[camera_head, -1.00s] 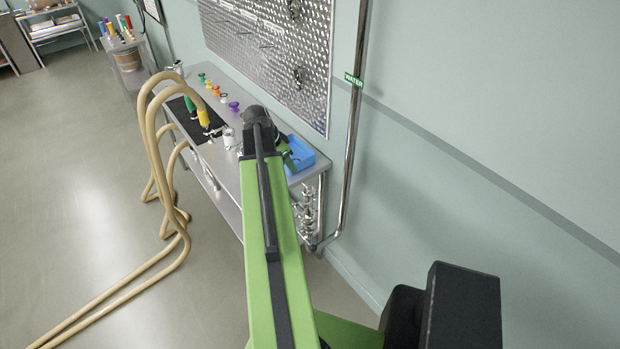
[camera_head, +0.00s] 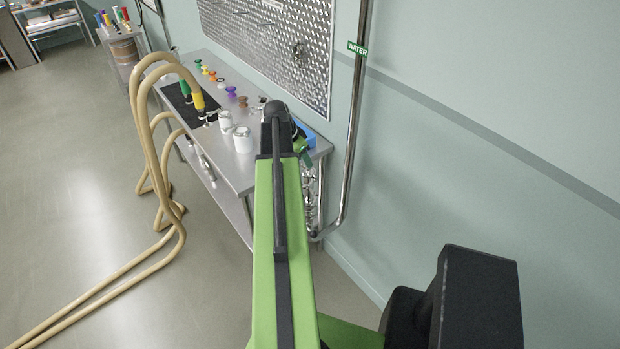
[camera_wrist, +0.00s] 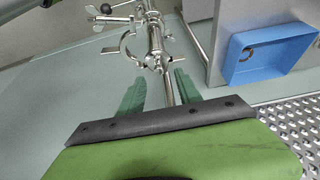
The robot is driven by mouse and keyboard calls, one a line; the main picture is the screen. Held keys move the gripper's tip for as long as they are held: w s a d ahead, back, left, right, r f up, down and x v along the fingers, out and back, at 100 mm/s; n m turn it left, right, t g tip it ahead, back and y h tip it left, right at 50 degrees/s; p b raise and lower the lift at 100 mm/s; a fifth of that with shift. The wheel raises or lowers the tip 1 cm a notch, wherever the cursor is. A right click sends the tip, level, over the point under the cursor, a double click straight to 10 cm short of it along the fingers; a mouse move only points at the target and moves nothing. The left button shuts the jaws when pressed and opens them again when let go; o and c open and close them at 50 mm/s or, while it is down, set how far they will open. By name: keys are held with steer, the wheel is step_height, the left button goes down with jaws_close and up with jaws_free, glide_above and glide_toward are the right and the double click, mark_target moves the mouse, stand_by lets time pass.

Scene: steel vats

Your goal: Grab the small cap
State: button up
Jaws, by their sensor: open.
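Two whitish metal cylinders stand on the steel bench in the head view, a smaller one (camera_head: 225,120) and a larger one (camera_head: 243,138) just right of it. The smaller one looks like the small cap, but I cannot be sure at this size. Neither shows in the wrist view. My gripper (camera_wrist: 159,78) is open and empty, its two green fingers apart in the wrist view. In the head view my arm hides most of it, over the bench's right end and to the right of both cylinders.
The steel bench (camera_head: 233,165) also holds a black mat, tan hoses with green and yellow ends, and several coloured pieces. A blue tray (camera_wrist: 240,72) with a ring inside sits at its right end. Steel pipe valves (camera_wrist: 155,45) stand beyond my fingers.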

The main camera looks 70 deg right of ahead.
steer(key=b+x, duration=0.5)
steer(key=shift+s+a+f, duration=0.1)
steer(key=shift+a+f, duration=0.1)
steer(key=shift+r, duration=0.2)
jaws_close()
